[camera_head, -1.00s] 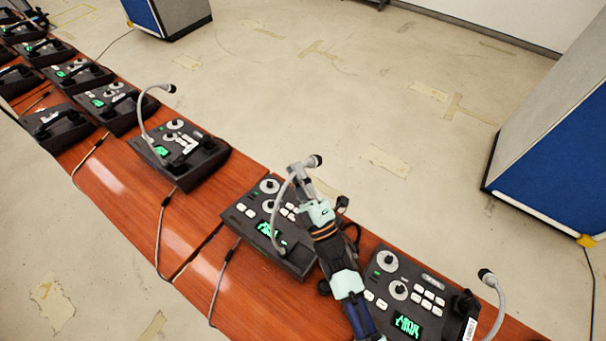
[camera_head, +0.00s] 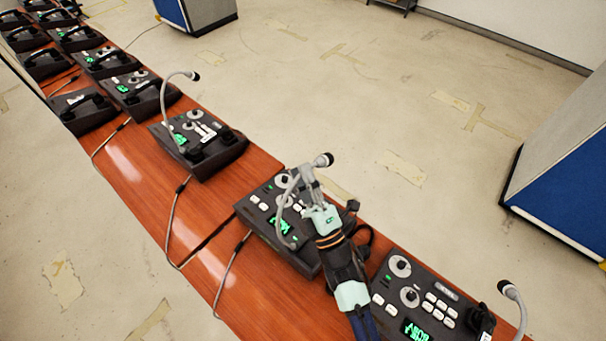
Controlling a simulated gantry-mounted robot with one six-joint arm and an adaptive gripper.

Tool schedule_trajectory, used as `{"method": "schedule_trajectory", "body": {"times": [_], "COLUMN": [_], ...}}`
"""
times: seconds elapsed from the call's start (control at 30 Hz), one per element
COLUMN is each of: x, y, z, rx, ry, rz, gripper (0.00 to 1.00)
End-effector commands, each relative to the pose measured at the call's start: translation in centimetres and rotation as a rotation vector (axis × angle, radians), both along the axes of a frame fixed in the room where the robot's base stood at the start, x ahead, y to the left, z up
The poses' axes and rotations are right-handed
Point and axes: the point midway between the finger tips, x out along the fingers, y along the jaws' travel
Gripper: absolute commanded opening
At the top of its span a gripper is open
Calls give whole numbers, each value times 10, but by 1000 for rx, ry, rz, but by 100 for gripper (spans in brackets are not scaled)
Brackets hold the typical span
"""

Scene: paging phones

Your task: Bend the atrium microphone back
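Several dark paging phones stand in a row on a red-brown wooden table, some with grey gooseneck microphones. I cannot read which one is labelled atrium. My arm hides the phone's right side and handset.
A phone with an upright curved microphone (camera_head: 181,76) stands to the left. Another phone (camera_head: 425,297) with a microphone (camera_head: 508,289) stands at lower right. Grey cables run off the front of the table (camera_head: 146,200). A blue and grey partition (camera_head: 565,170) stands at right; open floor lies behind.

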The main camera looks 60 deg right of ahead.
Motion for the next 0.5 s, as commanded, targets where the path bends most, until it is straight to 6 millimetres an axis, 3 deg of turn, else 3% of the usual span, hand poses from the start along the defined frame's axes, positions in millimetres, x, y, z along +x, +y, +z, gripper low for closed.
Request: {"method": "schedule_trajectory", "body": {"times": [0.3,0.5], "x": [-3,-30], "y": [2,22], "z": [-3,-25], "rx": [2,6], "ry": [1,4], "rz": [0,-2], "gripper": [39,39]}}
